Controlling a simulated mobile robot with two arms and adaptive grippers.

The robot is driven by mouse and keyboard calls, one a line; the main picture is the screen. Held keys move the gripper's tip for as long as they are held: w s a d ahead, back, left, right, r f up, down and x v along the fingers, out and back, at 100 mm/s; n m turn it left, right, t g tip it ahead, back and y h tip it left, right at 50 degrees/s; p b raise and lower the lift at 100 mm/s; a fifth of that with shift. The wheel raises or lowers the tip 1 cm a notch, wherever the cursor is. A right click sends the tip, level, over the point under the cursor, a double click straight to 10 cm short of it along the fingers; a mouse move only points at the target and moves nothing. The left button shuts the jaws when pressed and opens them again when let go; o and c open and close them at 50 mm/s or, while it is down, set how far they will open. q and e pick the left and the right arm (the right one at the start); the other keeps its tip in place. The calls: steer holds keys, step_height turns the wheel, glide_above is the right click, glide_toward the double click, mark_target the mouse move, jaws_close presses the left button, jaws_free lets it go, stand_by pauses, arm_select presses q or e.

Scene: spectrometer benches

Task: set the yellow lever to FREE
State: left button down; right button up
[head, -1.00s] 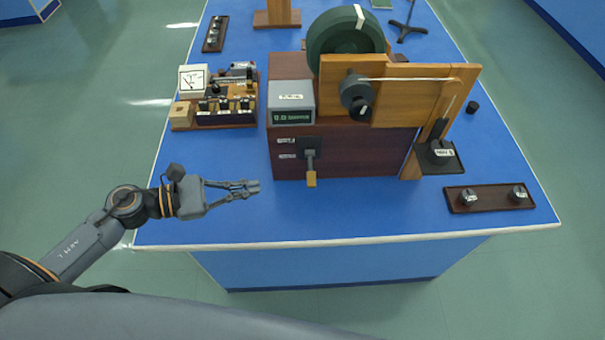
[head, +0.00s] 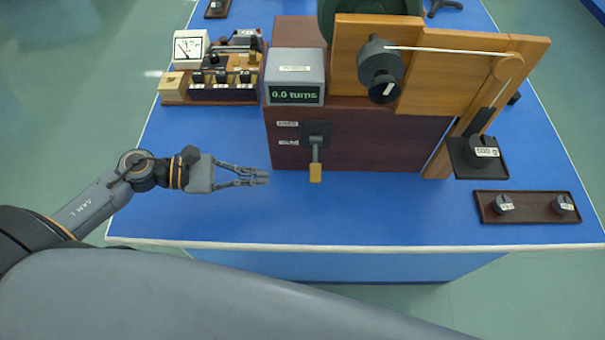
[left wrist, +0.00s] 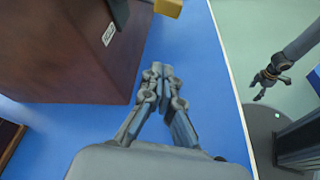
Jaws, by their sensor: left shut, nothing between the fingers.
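The yellow lever (head: 316,172) hangs downward from a dark plate on the front of the brown wooden box (head: 380,143). Two small white labels (head: 288,124) sit left of its pivot, one above the other; I cannot read them. My left gripper (head: 266,177) is shut and empty, in front of the box and left of the lever's handle, apart from it. In the left wrist view its fingertips (left wrist: 161,68) are together, and the yellow handle (left wrist: 168,6) shows at the top edge. My right gripper (left wrist: 273,88) shows there at upper right, away from the bench, its fingers apart.
A display box (head: 296,90) reading 0.0 turns sits on top. A meter board (head: 210,92) stands to the left. A hanging weight on a dark plate (head: 478,165) and a weight tray (head: 530,218) are at right. The blue bench front (head: 330,215) is clear.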

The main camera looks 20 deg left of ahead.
mark_target(316, 160)
arm_select(q)
steer(key=p+x, duration=0.3)
steer(key=x, duration=0.7)
steer(key=shift+r, duration=0.2)
steer(key=r+p, duration=0.1)
steer(key=s+r+p, duration=0.1)
steer(key=p, duration=0.1)
steer(key=shift+s+d+r, duration=0.15)
steer(key=shift+d+r, duration=0.1)
steer(key=shift+r, duration=0.15)
steer(key=shift+s+r, duration=0.2)
steer(key=shift+w, duration=0.1)
